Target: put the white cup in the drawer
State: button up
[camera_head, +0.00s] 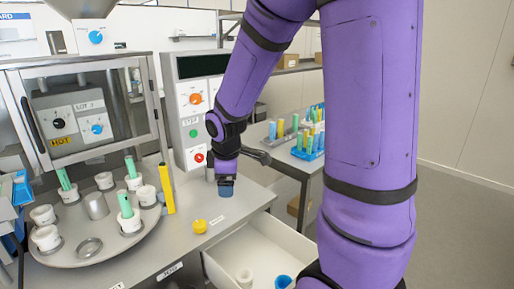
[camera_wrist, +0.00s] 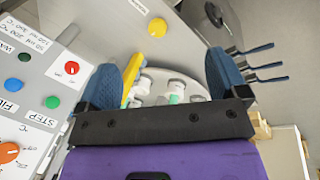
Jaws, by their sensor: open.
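The drawer (camera_head: 225,265) is pulled open below the counter's front edge in the head view. A small white cup (camera_head: 244,276) stands inside it beside a blue cup (camera_head: 283,282). More white cups (camera_head: 45,237) sit on the round tray (camera_head: 85,258) at left, some with green tubes in them. In the wrist view, the tray's cups (camera_wrist: 176,90) show far off between the fingers. My gripper (camera_head: 226,188) is over the counter, right of the tray and behind the drawer. Its blue fingers are wide apart in the wrist view (camera_wrist: 173,75), with nothing held.
A yellow round knob-like piece (camera_head: 200,226) lies on the counter near the drawer. A tall yellow tube (camera_head: 167,190) stands at the tray's right edge. A control panel (camera_head: 194,110) rises behind my gripper. A rack of coloured tubes (camera_head: 308,142) stands on the back table.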

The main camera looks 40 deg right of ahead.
jog(key=s+a+r+m+t, duration=0.1)
jog(key=s+a+r+m, duration=0.1)
jog(key=s+r, duration=0.3)
jog(key=s+a+r+m+y, duration=0.1)
jog(key=s+a+r+m, duration=0.1)
jog(key=s+r+m, duration=0.3)
jog(key=s+a+r+m+t, duration=0.1)
jog(key=s+a+r+m, duration=0.1)
jog(key=s+r, duration=0.5)
jog(key=shift+s+a+r+m+t, duration=0.15)
jog(key=shift+s+a+m+t, duration=0.15)
jog(key=shift+s+m, duration=0.7)
